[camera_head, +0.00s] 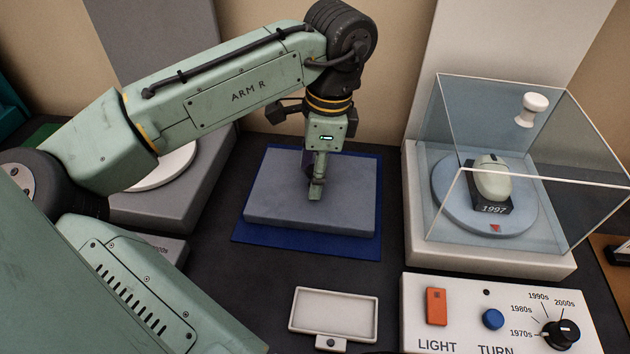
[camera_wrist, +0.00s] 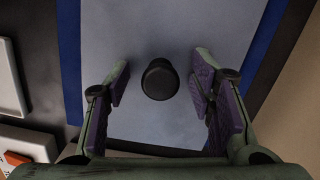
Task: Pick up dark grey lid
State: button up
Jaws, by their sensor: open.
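A flat grey slab (camera_head: 272,195), which looks like the dark grey lid, lies on a blue mat (camera_head: 366,246) in the middle of the head view. In the wrist view, the slab (camera_wrist: 180,28) fills the middle, with a round, near-black knob (camera_wrist: 160,80) standing on it. My gripper (camera_head: 316,188) points down over the slab in the head view and hides the knob there. In the wrist view, my open gripper (camera_wrist: 162,72) has one finger on each side of the knob, with gaps between. I cannot tell the exact finger height.
A clear case (camera_head: 585,178) with a white knob (camera_head: 530,108) covers a computer mouse (camera_head: 491,178) at right. A control panel (camera_head: 460,310) stands at front right. A small framed tray (camera_head: 333,313) lies at front centre. A white disc (camera_head: 165,168) sits behind my arm.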

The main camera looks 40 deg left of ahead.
jog(key=shift+f, duration=0.15)
grip_shut()
dwell(0.5)
